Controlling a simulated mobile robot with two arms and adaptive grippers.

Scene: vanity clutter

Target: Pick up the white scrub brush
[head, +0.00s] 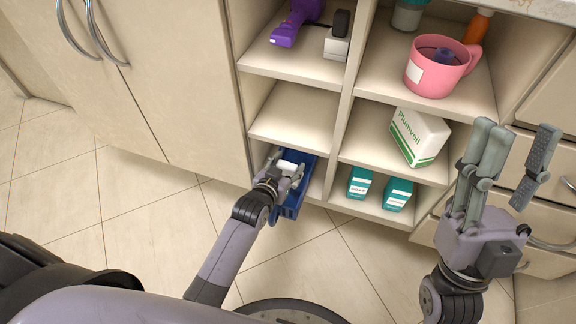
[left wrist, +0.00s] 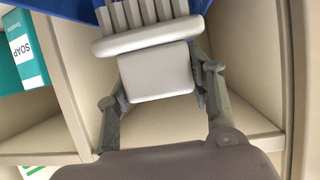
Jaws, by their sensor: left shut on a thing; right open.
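The white scrub brush (head: 288,168) shows partly at the blue bin (head: 291,203) on the bottom left shelf. In the left wrist view the brush (left wrist: 158,72) has a pale block-shaped grip and a row of thick bristles pointing to the top of the picture. My left gripper (head: 283,173) is shut on the grip, with a finger on each side. The blue bin also shows behind the bristles in the left wrist view (left wrist: 72,9). I cannot tell whether the brush still touches the bin. My right gripper (head: 517,132) is open and empty in front of the right side of the cabinet.
Teal boxes (head: 359,183) stand on the bottom right shelf. Above them are a white-and-green carton (head: 418,137) and a pink mug (head: 436,66). A purple item (head: 296,22) lies on the upper left shelf. The middle left shelf (head: 296,113) is empty. Shelf dividers stand close to my left gripper.

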